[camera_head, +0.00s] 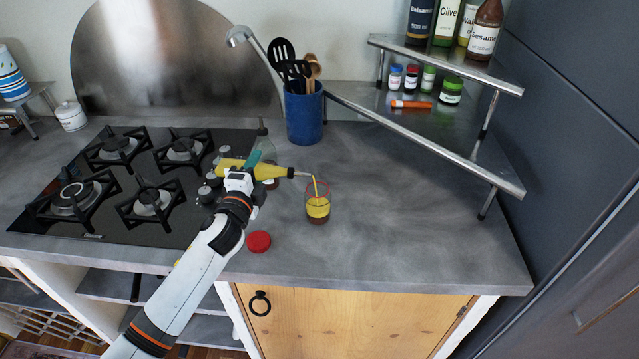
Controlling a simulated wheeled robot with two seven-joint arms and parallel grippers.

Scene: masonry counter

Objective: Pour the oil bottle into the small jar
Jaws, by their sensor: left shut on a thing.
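My left gripper (243,174) is shut on the oil bottle (277,171), a yellow bottle with a thin metal spout. The bottle lies nearly level, above the counter, with its spout pointing right. A thin yellow stream runs from the spout down into the small jar (317,209). The jar is clear glass and stands upright on the counter, with yellow liquid above a dark reddish-brown layer. The spout tip is above the jar's mouth and apart from it. The gripper hides part of the bottle's middle. My right gripper is not in view.
A red lid (258,242) lies left of the jar, near the front edge. Behind the bottle stand a clear bottle (264,142) and a blue utensil crock (304,115). The gas hob (100,216) is left, a metal rack (425,152) right. Counter right of the jar is clear.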

